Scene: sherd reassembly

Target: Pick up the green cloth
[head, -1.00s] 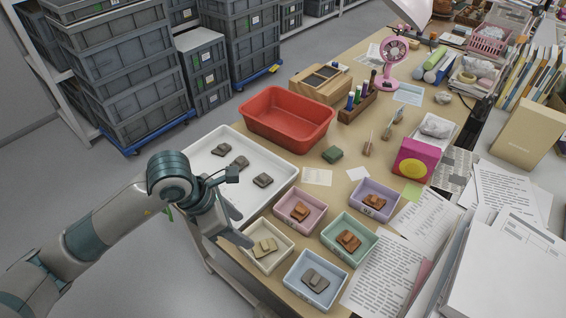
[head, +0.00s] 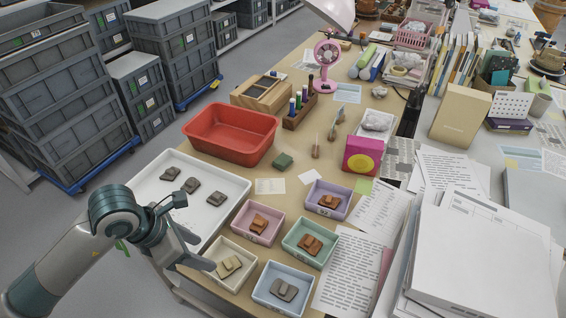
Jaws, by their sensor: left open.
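The green cloth (head: 283,160) is a small dark green folded block lying on the tan table, just right of the red basin and above a small white card. Nothing covers it. My left gripper (head: 205,250) is open and empty at the table's front left, over the edge of the white tray and beside the cream box. It is well apart from the cloth, toward the lower left of it. My right gripper is not in the picture.
Small boxes with sherds, such as the pink box (head: 243,235) and purple box (head: 345,205), stand in front. A pink fan (head: 328,62) stands behind. Papers cover the right.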

